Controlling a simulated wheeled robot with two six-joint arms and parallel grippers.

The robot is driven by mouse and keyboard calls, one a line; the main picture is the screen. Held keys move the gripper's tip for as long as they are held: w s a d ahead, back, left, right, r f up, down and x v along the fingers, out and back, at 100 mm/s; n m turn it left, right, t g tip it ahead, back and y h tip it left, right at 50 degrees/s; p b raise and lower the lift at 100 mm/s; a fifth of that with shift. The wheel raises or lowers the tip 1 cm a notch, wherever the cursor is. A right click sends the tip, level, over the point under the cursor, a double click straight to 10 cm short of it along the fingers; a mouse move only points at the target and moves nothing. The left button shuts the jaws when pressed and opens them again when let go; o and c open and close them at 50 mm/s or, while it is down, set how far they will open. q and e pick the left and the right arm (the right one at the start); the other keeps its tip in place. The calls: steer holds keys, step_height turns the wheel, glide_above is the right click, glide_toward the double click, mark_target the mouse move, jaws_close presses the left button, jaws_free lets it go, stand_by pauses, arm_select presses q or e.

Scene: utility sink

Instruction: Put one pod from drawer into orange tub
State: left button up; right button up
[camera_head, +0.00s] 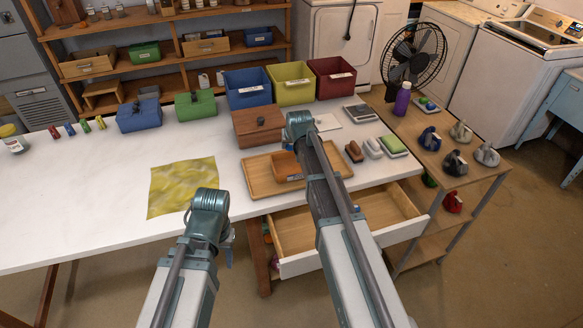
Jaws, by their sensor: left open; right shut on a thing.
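The orange tub (283,166) sits in a wooden tray (258,184) on the white table, partly covered by my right arm. The drawer (382,208) under the table's front is pulled open.
A brown lidded box (256,126) stands behind the tray. Blue, yellow (292,85) and red bins line the back. A yellow cloth (183,184) lies to the left. The table's left front is clear.

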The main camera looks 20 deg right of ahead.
mark_target(291, 168)
steer(key=shift+f+b, duration=4.8)
steer(key=shift+f, duration=0.15)
jaws_close()
steer(key=shift+f, duration=0.25)
steer(key=o, duration=1.3)
jaws_free()
steer(key=shift+r, duration=0.1)
steer(key=shift+r, duration=0.2)
